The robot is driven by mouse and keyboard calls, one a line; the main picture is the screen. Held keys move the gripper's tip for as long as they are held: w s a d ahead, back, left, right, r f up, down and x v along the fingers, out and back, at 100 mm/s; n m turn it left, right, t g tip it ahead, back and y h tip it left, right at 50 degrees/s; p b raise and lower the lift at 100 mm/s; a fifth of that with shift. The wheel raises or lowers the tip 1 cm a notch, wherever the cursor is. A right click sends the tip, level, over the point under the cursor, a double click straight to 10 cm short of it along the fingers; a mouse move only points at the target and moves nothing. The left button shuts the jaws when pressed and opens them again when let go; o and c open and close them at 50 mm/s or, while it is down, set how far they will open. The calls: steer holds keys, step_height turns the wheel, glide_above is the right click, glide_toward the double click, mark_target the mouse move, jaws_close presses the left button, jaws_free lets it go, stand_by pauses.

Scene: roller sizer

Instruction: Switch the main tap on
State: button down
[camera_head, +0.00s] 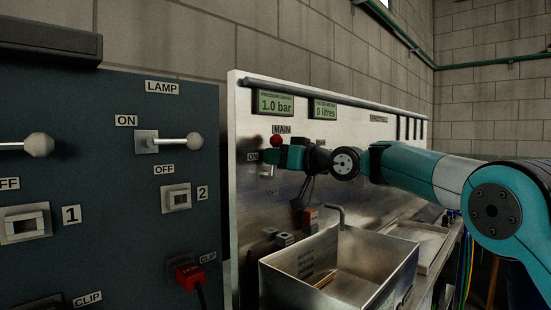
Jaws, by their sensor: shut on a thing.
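The main tap is on the steel back panel under the MAIN label (282,129). Its red knob (277,140) shows just above my gripper (272,157), and a pale part of its fitting (267,170) shows just below. The ON label (253,156) is left of the gripper and a faint OFF label (271,192) is below. My gripper reaches in from the right and is shut on the main tap. The fingers hide most of the lever, so its exact angle is hard to tell.
A pressure display (273,104) reads 1.0 bar and a water meter display (323,108) reads 0 litres. A steel sink (375,270) with a spout (340,213) is below the arm. A dark lamp panel (110,180) with levers stands at left.

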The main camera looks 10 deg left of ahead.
steer(key=c, duration=1.2)
jaws_free()
steer(key=shift+s, duration=0.1)
steer(key=b+v, duration=0.6)
steer(key=v, duration=1.1)
steer(key=shift+s+d, duration=0.1)
steer(key=shift+d, duration=0.1)
